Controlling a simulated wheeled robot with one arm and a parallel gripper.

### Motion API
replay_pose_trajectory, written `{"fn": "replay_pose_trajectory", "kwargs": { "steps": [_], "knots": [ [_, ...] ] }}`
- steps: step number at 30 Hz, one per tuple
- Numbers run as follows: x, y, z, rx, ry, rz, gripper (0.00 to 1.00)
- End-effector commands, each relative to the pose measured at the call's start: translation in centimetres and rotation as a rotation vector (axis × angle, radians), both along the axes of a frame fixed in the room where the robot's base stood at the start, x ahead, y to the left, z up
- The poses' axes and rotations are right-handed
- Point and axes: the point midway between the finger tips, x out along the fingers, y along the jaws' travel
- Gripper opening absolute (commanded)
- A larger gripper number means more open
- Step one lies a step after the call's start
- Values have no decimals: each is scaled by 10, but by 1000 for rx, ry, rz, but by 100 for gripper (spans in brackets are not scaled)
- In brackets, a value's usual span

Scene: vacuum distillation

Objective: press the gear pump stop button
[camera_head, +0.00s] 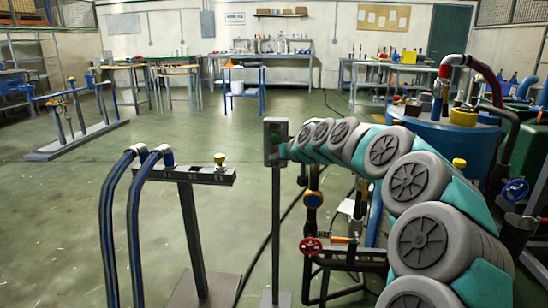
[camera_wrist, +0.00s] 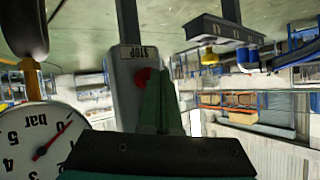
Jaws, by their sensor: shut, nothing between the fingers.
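The grey button box (camera_head: 275,142) stands on a thin post in the middle of the head view, with a green spot on its near face. In the wrist view, which is upside down, the box (camera_wrist: 122,72) carries a STOP label (camera_wrist: 138,52) and a red stop button (camera_wrist: 141,76). My gripper (camera_wrist: 160,75) is shut and empty, its green fingers pointing at the box. The fingertips partly overlap the red button in the picture; I cannot tell whether they touch it. In the head view my gripper (camera_head: 284,150) is mostly hidden by my arm, at the box's right side.
A pressure gauge (camera_wrist: 38,145) is close beside the gripper in the wrist view. A red valve wheel (camera_head: 310,246) and dark pipes stand below my arm. A stand with blue hoses (camera_head: 150,170) and a yellow knob (camera_head: 219,159) is left of the post. Open green floor lies beyond.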

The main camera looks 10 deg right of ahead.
Motion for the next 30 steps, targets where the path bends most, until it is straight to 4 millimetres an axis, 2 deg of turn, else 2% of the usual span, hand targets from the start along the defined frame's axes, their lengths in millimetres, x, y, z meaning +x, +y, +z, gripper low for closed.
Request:
{"fn": "replay_pose_trajectory", "kwargs": {
  "steps": [5,17,30],
  "knots": [
    [-7,2,0,0,-1,0,0],
    [-11,3,0,-1,0,-1,0],
    [-46,14,0,-1,-1,-1,0]
  ]
}}
